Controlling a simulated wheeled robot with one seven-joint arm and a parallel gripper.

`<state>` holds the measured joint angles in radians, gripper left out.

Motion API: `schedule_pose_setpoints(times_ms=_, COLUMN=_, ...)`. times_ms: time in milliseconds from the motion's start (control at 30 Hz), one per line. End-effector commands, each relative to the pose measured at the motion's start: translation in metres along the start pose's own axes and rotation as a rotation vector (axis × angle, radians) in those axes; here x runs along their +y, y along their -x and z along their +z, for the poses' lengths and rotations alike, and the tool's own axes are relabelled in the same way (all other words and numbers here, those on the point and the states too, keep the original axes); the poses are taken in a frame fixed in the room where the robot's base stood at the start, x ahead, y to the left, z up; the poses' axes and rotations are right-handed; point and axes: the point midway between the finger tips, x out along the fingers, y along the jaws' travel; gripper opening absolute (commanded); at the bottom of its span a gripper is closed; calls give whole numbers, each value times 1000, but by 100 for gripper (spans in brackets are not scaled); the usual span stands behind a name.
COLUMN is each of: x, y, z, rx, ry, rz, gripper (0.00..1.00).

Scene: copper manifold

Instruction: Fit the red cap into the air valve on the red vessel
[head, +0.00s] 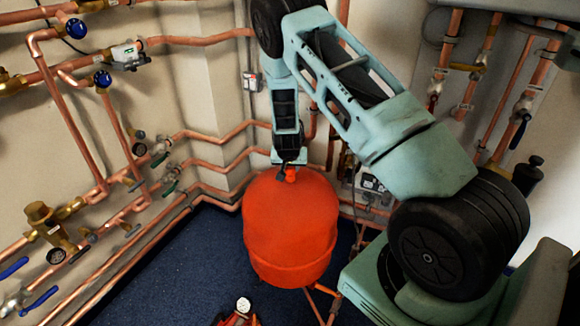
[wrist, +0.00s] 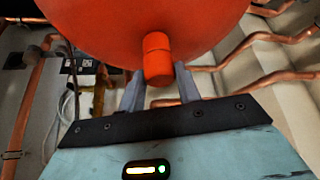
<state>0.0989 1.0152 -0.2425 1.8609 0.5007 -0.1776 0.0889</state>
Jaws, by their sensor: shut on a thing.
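The red vessel (head: 290,230) is a large orange-red rounded tank in the middle of the head view. Its curved surface (wrist: 210,22) fills the top of the wrist view. My gripper (head: 289,170) is at the top of the vessel, pointing down. In the wrist view my gripper (wrist: 160,82) is shut on the red cap (wrist: 158,70), a small cylinder between the fingertips. The cap also shows small in the head view (head: 291,175). Its far end overlaps the vessel in the wrist view; I cannot tell whether they touch. The air valve cannot be made out separately.
Copper pipes (head: 215,148) with valves run along the walls behind and left of the vessel. More vertical pipes (head: 487,85) stand at the right, behind my arm. The dark blue floor (head: 185,265) is clear left of the vessel.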

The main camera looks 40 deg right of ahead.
Motion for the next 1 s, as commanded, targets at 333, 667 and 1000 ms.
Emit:
schedule_pose_setpoints(times_ms=333, x=0, y=-3, z=1, rx=0, ry=0, rz=0, gripper=12)
schedule_pose_setpoints(times_ms=667, x=0, y=-3, z=2, rx=0, ry=0, rz=0, gripper=59)
schedule_pose_setpoints(times_ms=1000, x=-1, y=21, z=1, rx=0, ry=1, rz=-2, gripper=59)
